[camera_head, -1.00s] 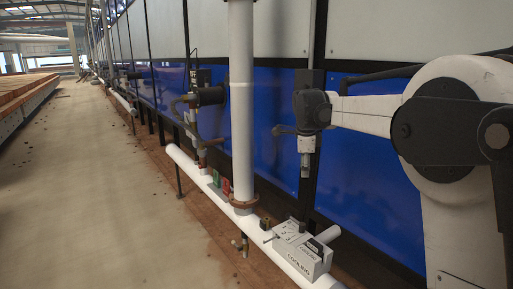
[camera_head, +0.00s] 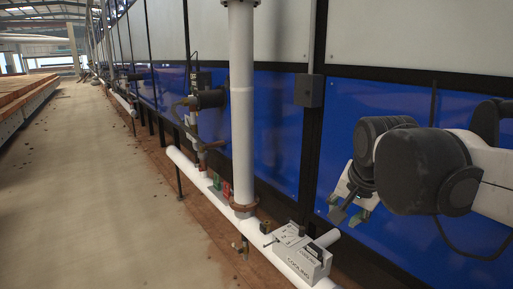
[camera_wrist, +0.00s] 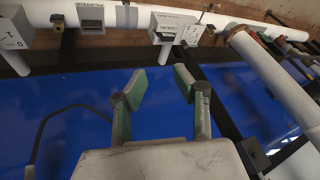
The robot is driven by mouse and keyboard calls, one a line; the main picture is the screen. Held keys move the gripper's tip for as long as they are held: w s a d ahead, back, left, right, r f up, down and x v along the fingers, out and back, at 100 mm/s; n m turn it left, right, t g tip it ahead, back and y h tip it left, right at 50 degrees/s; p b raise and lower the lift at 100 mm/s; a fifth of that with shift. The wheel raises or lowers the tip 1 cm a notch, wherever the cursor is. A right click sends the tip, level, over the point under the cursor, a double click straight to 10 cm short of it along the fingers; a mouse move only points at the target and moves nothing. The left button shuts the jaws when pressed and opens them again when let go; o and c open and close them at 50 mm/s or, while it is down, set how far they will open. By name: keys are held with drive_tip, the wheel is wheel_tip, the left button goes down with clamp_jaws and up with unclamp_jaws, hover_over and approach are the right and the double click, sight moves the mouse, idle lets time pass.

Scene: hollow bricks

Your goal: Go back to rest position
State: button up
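My gripper (camera_head: 350,208) is at the right in the head view, in front of the blue panels and to the right of the white vertical pipe. In the wrist view my gripper (camera_wrist: 160,90) shows two green-edged fingers spread apart with nothing between them. It is open and empty, and touches nothing that I can see. My forearm and wrist hide part of the blue wall behind them in the head view.
A white pipe (camera_head: 242,110) stands upright and joins a low horizontal pipe (camera_head: 203,178). A grey box labelled COOLING (camera_head: 302,258) sits on the low pipe; it also shows in the wrist view (camera_wrist: 172,26). Blue panels (camera_head: 275,130) line the wall. The concrete floor (camera_head: 100,190) at left is clear.

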drive_tip(key=s+f+n, duration=0.3)
drive_tip(key=s+f, duration=0.1)
drive_tip(key=s, duration=0.3)
drive_tip(key=s+f+n+t, duration=0.1)
drive_tip(key=s+f+n, duration=0.2)
drive_tip(key=s, duration=0.4)
drive_tip(key=shift+s+d+f+n+t+p, duration=0.3)
drive_tip(key=shift+f+n+p, duration=0.1)
drive_tip(key=shift+f+p, duration=0.1)
wheel_tip(320, 180, down, 19)
drive_tip(key=b, duration=1.8)
drive_tip(key=shift+r+b, duration=0.2)
drive_tip(key=shift+b, duration=0.15)
